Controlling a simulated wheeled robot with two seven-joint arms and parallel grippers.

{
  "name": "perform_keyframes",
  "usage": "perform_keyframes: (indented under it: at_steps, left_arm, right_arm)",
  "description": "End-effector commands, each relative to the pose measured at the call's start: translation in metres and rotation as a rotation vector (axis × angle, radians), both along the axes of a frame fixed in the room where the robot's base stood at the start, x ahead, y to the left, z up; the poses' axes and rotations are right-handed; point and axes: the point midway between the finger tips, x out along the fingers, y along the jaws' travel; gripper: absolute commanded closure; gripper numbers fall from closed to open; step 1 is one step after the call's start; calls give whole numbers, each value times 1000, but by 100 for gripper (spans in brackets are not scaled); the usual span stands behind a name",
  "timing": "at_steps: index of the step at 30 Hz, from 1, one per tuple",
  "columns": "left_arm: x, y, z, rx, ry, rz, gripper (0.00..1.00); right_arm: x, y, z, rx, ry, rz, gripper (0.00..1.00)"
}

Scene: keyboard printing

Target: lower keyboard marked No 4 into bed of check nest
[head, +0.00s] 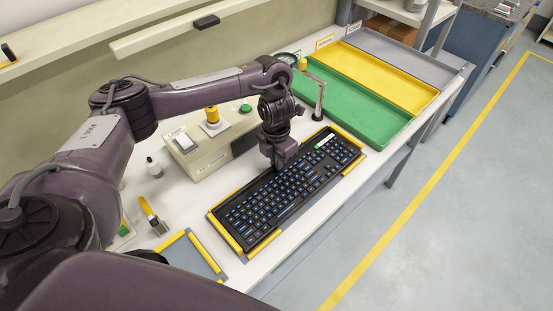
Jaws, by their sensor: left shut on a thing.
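A black keyboard (262,208) with blue-lit keys lies lengthwise over the check nest (221,231), a dark bed with yellow bars at its ends and along its edges. A small white and green label (325,141) is near the keyboard's far end; its number is too small to read. My left gripper (281,166) points down at the keyboard's back long edge, near the middle, and is shut on it. Its fingertips are mostly hidden. The keyboard lines up with the yellow bars, but I cannot tell whether it rests on the bed or hangs just above. My right gripper is out of view.
A tester box (207,155) with a yellow knob and green button stands behind the nest. Green (358,110), yellow (388,80) and grey (412,58) trays lie at the far end. A blue-grey plate (189,257) with yellow bars and a small bottle (153,167) are nearer.

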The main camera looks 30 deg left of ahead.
Motion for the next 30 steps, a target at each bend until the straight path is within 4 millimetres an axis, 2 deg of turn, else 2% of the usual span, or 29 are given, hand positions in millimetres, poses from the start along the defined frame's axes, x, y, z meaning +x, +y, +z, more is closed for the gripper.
perform_keyframes:
  at_steps: [4,5,10,20,30]
  left_arm:
    - [1,0,1,-2,-2,0,100]
    - [1,0,1,-2,-2,0,87]
    - [0,0,1,-1,-1,0,66]
    - [0,0,3,0,1,0,66]
    - [0,0,31,0,0,0,66]
  right_arm:
    - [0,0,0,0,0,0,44]
    - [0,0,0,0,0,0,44]
    - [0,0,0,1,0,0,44]
    - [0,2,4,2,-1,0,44]
    - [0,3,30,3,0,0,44]
